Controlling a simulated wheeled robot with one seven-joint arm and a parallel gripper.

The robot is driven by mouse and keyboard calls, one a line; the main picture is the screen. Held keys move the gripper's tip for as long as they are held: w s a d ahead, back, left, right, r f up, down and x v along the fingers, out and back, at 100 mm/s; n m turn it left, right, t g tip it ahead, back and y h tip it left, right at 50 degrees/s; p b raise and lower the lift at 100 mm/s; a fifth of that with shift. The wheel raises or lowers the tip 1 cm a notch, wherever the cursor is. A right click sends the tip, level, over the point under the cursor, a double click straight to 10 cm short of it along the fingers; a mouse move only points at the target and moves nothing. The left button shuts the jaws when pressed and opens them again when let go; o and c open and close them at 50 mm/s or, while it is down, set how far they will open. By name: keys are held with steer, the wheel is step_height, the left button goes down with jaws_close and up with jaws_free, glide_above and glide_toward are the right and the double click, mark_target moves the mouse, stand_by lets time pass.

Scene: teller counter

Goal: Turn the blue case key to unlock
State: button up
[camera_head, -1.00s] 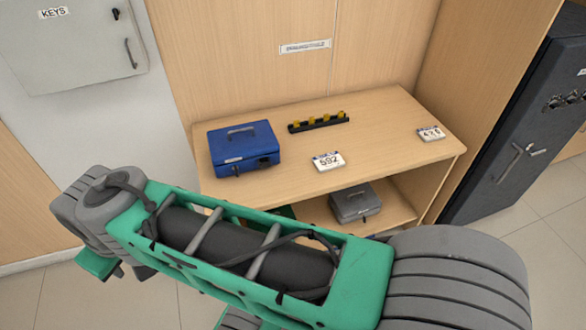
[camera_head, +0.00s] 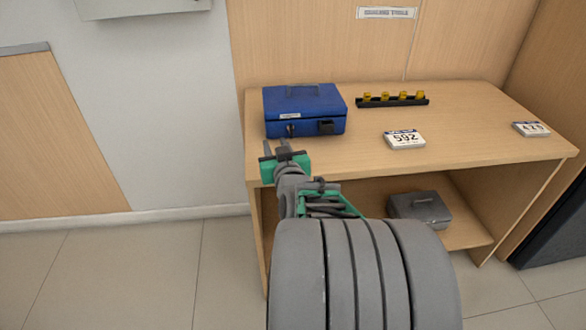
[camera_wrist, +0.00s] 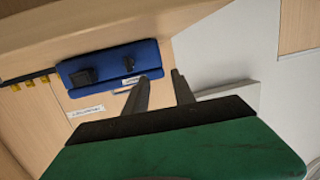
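The blue case (camera_head: 303,105) stands closed on the upper board of the wooden counter, with a handle on its lid. A small dark key (camera_head: 291,129) shows at the left of its front face, and a dark latch block (camera_head: 326,127) at the right. My gripper (camera_head: 276,146) is in front of the case's left front corner, just short of the key. In the wrist view, the case appears inverted, with the key (camera_wrist: 128,63) beyond my left finger. My gripper (camera_wrist: 159,76) is open there, with nothing between its fingers.
The wooden counter (camera_head: 400,160) holds a black rack with yellow pieces (camera_head: 392,100) and number blocks reading 592 (camera_head: 404,139) and about 475 (camera_head: 531,129). A grey box (camera_head: 420,209) sits on the lower shelf. Floor is free at left.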

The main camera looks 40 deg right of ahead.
mark_target(292, 130)
steer(key=d+h, duration=0.1)
steer(key=s+d+f+m+b, duration=0.1)
steer(key=d, duration=0.1)
steer(key=s+d+f+h, duration=0.1)
steer(key=shift+s+d+f+h+b, duration=0.15)
steer(key=shift+s+f+h+b, duration=0.1)
steer(key=shift+h+b, duration=0.1)
steer(key=shift+d+r+m, duration=0.25)
steer(key=shift+d+m, duration=0.05)
steer(key=shift+d, duration=0.05)
steer(key=shift+t, duration=0.3)
steer(key=x, duration=0.7)
steer(key=shift+w+r, duration=0.1)
steer(key=shift+w, duration=0.1)
steer(key=shift+c, duration=0.3)
jaws_close()
